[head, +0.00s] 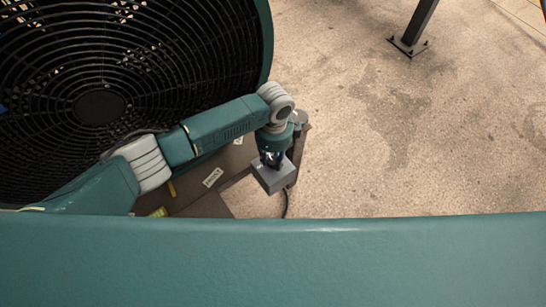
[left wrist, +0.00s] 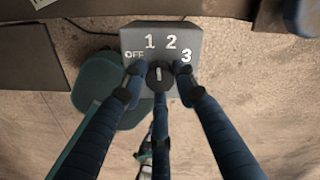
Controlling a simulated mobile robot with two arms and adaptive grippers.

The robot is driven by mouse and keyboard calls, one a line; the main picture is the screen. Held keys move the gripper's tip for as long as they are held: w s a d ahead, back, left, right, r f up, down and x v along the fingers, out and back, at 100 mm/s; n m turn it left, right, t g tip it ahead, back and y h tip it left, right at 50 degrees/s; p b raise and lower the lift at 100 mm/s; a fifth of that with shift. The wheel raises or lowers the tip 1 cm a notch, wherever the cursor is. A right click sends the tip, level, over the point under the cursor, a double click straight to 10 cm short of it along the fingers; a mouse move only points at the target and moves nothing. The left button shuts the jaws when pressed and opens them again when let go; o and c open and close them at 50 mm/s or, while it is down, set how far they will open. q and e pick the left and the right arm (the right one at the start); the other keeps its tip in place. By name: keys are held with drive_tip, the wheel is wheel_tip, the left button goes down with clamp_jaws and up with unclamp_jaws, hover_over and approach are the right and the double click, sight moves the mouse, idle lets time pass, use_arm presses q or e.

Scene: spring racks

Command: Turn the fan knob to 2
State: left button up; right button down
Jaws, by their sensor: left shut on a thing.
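The fan's grey control box (head: 275,178) sits beside the fan in the head view. My left gripper (head: 271,158) is right over its face. In the left wrist view the control box (left wrist: 195,33) shows the labels OFF, 1, 2 and 3 in an arc. The black round knob (left wrist: 160,76) sits below them, with a white mark pointing roughly up, between 1 and 2; its exact setting is hard to tell. The dark blue fingers of my left gripper (left wrist: 159,72) are closed around the knob from both sides, with a third finger below. My right gripper is not in view.
The large fan (head: 100,105) with its black grille and green rim fills the upper left of the head view. A dark metal post (head: 418,25) stands on the floor at the upper right. The concrete floor (head: 400,150) on the right is clear.

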sight(274, 159)
use_arm(q)
drive_tip(key=m, duration=0.4)
drive_tip(key=shift+r+m, duration=0.1)
drive_tip(key=shift+m, duration=0.2)
drive_tip(key=shift+w, duration=0.1)
idle(0.4)
drive_tip(key=o, duration=1.1)
drive_tip(key=shift+o, duration=0.2)
wheel_tip(274, 159, up, 12)
drive_tip(key=shift+d, duration=0.15)
